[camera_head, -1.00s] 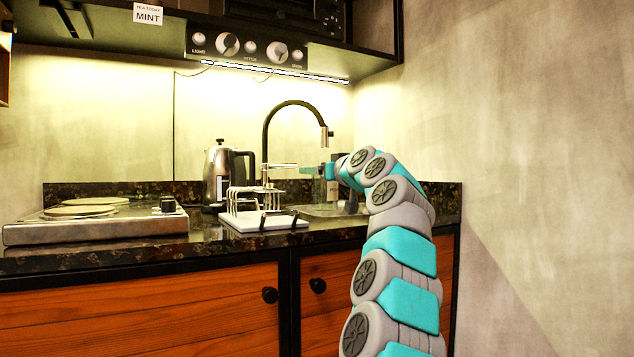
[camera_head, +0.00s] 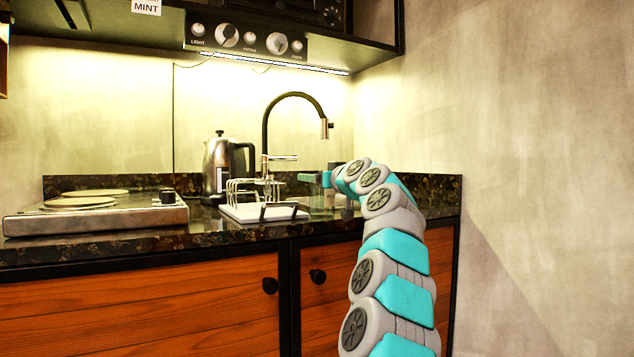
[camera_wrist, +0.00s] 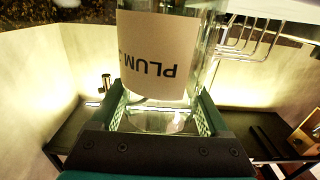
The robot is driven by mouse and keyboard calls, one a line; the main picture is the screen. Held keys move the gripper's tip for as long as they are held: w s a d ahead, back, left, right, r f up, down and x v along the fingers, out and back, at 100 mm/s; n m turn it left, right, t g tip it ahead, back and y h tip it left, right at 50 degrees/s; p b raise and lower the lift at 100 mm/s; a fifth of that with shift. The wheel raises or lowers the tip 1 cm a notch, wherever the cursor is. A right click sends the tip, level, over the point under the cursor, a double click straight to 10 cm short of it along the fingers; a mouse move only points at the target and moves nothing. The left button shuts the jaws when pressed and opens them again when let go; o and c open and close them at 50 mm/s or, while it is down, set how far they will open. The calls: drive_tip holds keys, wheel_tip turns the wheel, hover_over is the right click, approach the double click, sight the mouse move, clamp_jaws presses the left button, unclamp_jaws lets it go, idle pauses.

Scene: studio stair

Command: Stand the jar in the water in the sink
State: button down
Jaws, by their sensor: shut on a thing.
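The jar (camera_wrist: 158,60) is clear glass with a pale label reading PLUM, upside down in the wrist view. My gripper (camera_wrist: 162,100) is shut on it, one jaw on each side of the glass. The jar shows there only as a faint greenish shape (camera_head: 318,197). The sink (camera_head: 322,213) is a thin strip behind the counter's front edge, mostly hidden by my arm. I cannot see the water or whether the jar touches the bottom.
A black tap (camera_head: 266,130) arches above the sink. A wire rack (camera_head: 240,190) on a white board (camera_head: 250,213) stands close left of the jar. A kettle (camera_head: 216,170) and a hob (camera_head: 95,215) are farther left. A wall closes off the right.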

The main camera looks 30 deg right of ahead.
drive_tip(key=shift+f, duration=0.1)
unclamp_jaws()
